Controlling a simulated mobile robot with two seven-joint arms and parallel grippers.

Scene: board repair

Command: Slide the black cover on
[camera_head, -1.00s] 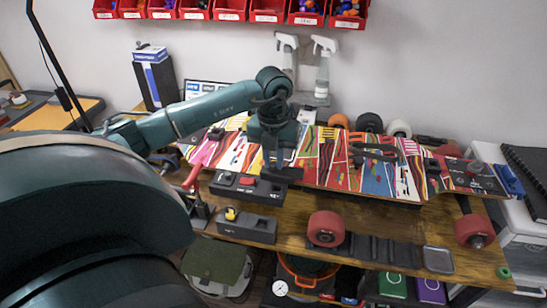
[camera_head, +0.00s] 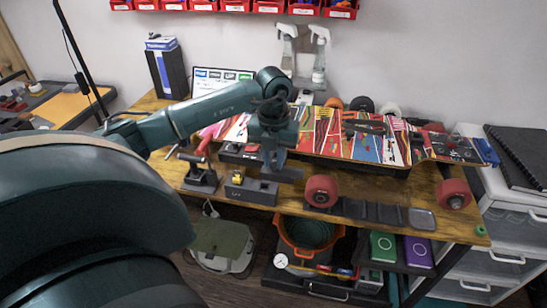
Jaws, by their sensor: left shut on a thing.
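My left gripper (camera_head: 270,160) points down at the front edge of the bench. It is shut on a dark flat piece (camera_head: 283,173) that looks like the black cover; the arm hides part of it. The piece is over the right end of a grey control box with a yellow switch (camera_head: 250,188), and I cannot tell whether they touch. The colourful skateboard deck (camera_head: 319,137) lies behind the gripper, with a black bracket (camera_head: 364,126) on top. My right gripper is not in view.
A box with a red button (camera_head: 252,147) sits behind the gripper. Red wheels (camera_head: 321,191) and (camera_head: 453,193) and a dark slotted tray (camera_head: 372,210) line the front edge. An orange bucket (camera_head: 286,241) is below. Spray bottles (camera_head: 320,60) stand at the wall.

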